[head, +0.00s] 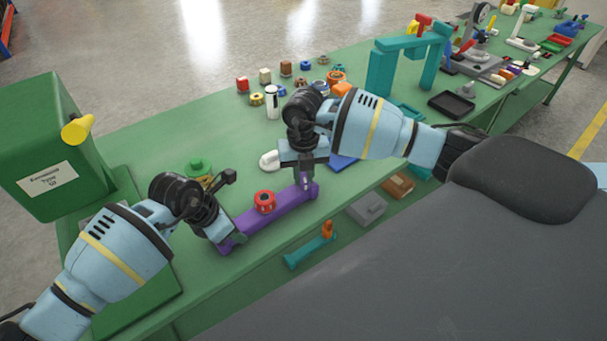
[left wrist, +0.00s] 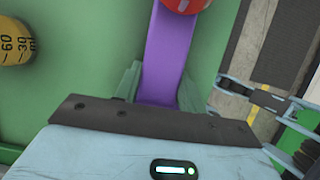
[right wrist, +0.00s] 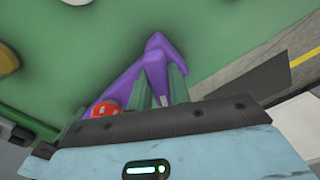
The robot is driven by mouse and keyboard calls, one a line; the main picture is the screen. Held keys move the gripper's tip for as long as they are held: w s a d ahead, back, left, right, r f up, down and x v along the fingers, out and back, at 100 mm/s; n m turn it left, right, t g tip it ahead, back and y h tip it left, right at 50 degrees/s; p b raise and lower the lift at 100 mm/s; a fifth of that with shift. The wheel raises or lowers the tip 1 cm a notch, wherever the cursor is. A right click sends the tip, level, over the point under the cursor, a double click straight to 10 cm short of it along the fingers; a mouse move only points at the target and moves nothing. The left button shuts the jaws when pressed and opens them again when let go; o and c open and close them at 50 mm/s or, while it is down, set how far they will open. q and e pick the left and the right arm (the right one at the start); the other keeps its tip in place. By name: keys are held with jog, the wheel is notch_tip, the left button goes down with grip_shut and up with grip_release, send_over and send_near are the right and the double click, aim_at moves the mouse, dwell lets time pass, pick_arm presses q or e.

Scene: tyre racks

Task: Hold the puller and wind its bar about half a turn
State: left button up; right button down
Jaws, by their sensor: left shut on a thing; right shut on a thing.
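The puller (head: 288,205) is a long purple piece lying near the front edge of the green bench, with a red round part (head: 264,201) on its middle. My left gripper (head: 226,241) is shut on the purple piece at its left end. In the left wrist view its green fingers straddle the purple piece (left wrist: 165,60). My right gripper (head: 304,184) comes down at the right end and is shut on a purple upright part there. In the right wrist view this part (right wrist: 156,78) is between the fingers, and the red part (right wrist: 105,108) shows beside them. The gripped ends are partly hidden.
A green box (head: 50,150) with a yellow knob stands at the left. A white cylinder (head: 272,101) and a teal arch (head: 382,70) stand farther back. A lower shelf holds a grey box (head: 367,209).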

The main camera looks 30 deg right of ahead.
dwell(0.3)
jog(key=c, duration=1.2)
grip_release()
jog(key=shift+c, duration=0.2)
jog(key=o, duration=0.4)
jog(key=shift+r, duration=0.1)
